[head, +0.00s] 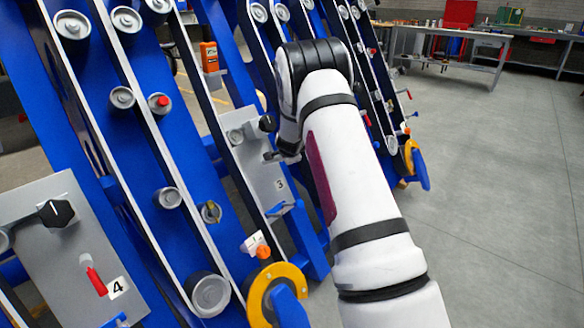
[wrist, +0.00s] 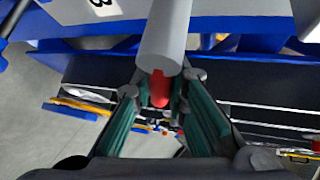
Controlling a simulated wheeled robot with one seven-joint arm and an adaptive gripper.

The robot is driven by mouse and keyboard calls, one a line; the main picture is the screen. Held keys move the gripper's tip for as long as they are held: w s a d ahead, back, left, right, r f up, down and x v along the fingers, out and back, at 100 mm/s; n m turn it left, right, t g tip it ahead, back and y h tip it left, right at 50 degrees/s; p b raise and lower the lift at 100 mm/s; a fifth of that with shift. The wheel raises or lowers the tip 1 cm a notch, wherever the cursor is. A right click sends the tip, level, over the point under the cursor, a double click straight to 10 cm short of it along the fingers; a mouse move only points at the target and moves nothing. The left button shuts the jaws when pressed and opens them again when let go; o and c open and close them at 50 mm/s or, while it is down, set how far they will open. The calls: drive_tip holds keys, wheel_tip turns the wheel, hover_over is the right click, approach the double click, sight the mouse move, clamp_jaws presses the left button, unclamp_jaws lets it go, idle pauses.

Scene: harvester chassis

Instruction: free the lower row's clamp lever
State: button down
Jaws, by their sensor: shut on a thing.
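In the wrist view, a grey cylinder with a red grip, which looks like a clamp lever (wrist: 159,88), comes down between the two teal-padded fingers of my gripper (wrist: 160,92). The fingers are close in on both sides of the red part, shut on it. The grey panel marked 3 (head: 262,165) stands upright on the blue chassis in the head view. My gripper is at its right side, mostly hidden behind my white arm. My wrist also hides part of the panel, and no red lever shows on it there.
Nearer left is a grey panel marked 4 (head: 50,225) with a black knob and a red lever (head: 95,278). Blue beams with rollers surround the panels. A yellow-rimmed wheel (head: 272,285) stands low in front. Open floor (head: 500,200) lies to the right, with workbenches behind.

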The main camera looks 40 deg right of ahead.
drive_tip(key=shift+w+r+n, duration=0.1)
drive_tip(key=shift+r+n, duration=0.05)
drive_tip(key=shift+n, duration=0.15)
drive_tip(key=c, duration=1.6)
unclamp_jaws()
drive_tip(key=shift+o, duration=0.2)
drive_tip(key=v, duration=1.2)
drive_tip(key=shift+s+f, duration=0.2)
drive_tip(key=shift+f, duration=0.05)
